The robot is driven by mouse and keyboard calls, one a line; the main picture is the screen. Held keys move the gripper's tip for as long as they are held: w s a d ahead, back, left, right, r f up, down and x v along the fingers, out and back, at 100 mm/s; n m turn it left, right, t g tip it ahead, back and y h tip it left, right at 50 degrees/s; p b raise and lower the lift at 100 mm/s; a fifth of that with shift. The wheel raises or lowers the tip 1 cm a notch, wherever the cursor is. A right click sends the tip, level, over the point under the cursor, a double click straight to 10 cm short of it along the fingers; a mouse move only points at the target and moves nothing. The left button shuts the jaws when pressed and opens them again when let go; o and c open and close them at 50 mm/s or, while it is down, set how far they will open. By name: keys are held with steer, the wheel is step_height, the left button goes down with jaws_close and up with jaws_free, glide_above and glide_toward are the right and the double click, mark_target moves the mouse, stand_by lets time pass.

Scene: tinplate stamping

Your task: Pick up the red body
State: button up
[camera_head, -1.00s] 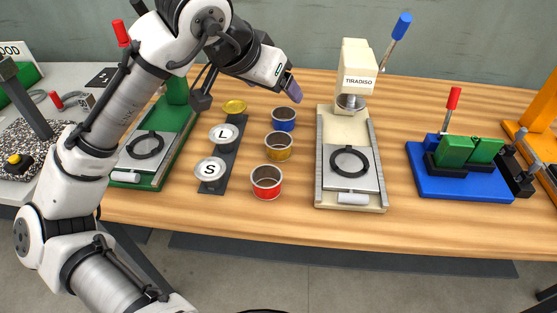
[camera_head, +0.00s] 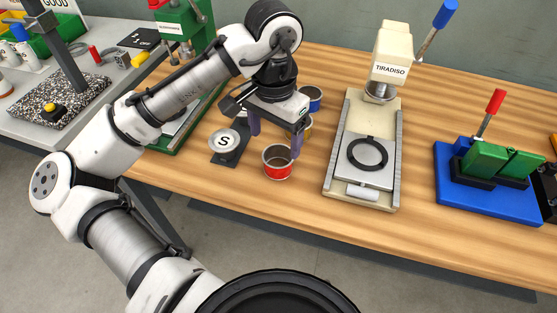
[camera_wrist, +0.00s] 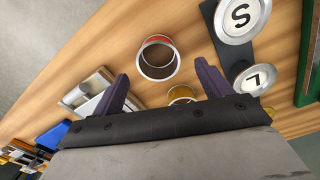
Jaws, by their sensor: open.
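The red body (camera_head: 277,168) is an open round tin with a red outside and a silver rim, upright on the wooden table. In the wrist view the red body (camera_wrist: 158,58) stands ahead of the fingertips, between their lines. My gripper (camera_head: 275,142) is open and empty, above the table and close behind the red body. In the wrist view my gripper (camera_wrist: 163,78) has its two purple fingers spread apart, with the red body not between them. The yellow body (camera_wrist: 180,94) is partly hidden by the gripper, as is the blue body (camera_head: 314,100) in the head view.
A cream press (camera_head: 362,150) marked TIRADISO stands right of the red body. A dark holder carries the S lid (camera_head: 224,142) on the left, with the L lid (camera_wrist: 256,79) beside it. A green press (camera_head: 187,30) is at back left. A blue fixture (camera_head: 470,203) stands at right.

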mark_target(275, 159)
steer(key=shift+s+f, duration=0.15)
steer(key=shift+f, duration=1.55)
steer(key=shift+s+f, duration=0.15)
steer(key=shift+f, duration=1.55)
steer(key=c, duration=1)
steer(key=shift+c, duration=0.2)
steer(key=shift+r, duration=0.15)
step_height(275, 159, up, 20)
steer(key=shift+p, duration=0.45)
